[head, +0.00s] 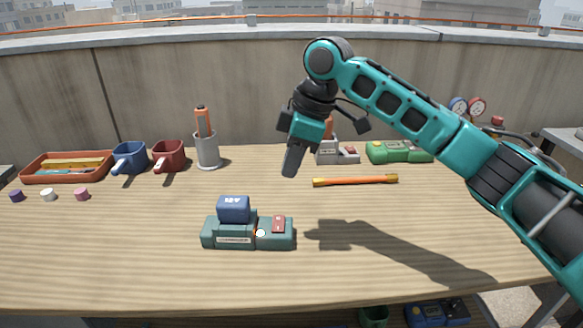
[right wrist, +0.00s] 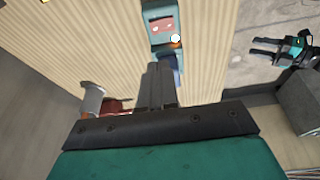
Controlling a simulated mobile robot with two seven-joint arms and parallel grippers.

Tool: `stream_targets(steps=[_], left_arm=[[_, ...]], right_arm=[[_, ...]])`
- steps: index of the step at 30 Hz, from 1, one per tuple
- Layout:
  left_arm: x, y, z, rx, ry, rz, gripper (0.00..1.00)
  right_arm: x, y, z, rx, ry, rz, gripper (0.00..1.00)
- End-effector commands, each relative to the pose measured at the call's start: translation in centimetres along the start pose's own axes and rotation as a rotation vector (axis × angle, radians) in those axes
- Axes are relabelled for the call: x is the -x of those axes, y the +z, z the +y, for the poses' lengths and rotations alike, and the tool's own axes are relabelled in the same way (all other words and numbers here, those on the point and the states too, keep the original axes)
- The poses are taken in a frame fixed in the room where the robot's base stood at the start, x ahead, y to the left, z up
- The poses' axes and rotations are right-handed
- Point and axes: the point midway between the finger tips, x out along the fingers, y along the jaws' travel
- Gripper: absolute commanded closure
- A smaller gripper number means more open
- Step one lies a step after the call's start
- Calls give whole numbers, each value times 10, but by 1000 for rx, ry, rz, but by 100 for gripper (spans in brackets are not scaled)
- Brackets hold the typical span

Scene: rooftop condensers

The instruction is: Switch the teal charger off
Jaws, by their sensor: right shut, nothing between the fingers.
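The teal charger (head: 212,235) stands on the table, front and centre-left, with a blue battery (head: 233,209) seated upright on it. A red rocker switch (head: 279,223) is on its right part, with a small glowing light (head: 260,233) beside it. My right gripper (head: 291,168) is shut and empty, in the air above and behind the charger, fingers pointing down. In the right wrist view its shut fingers (right wrist: 161,86) point toward the charger (right wrist: 156,12), clear of the switch. My left gripper (right wrist: 263,47) shows small there, beyond the table edge, its fingers apart.
An orange-yellow bar (head: 355,180) lies right of centre. The table around the charger is clear.

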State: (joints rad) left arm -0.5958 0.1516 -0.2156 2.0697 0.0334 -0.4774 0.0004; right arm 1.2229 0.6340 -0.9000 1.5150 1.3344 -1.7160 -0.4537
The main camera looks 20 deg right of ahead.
Motion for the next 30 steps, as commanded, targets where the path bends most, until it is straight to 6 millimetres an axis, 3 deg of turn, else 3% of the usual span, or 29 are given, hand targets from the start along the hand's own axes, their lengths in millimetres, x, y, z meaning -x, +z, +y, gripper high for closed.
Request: stream_targets(steps=[1,9,15,30], left_arm=[[-3,5,0,0,0,-1,57],[-12,18,-1,0,0,-2,57],[-16,24,-1,0,-1,-1,57],[-18,23,-2,-2,-2,5,57]], right_arm=[[-15,1,-1,-1,-4,-3,100],[-73,1,-1,0,-2,-2,100],[-100,9,2,0,0,-2,100],[-110,12,3,0,0,-1,100]])
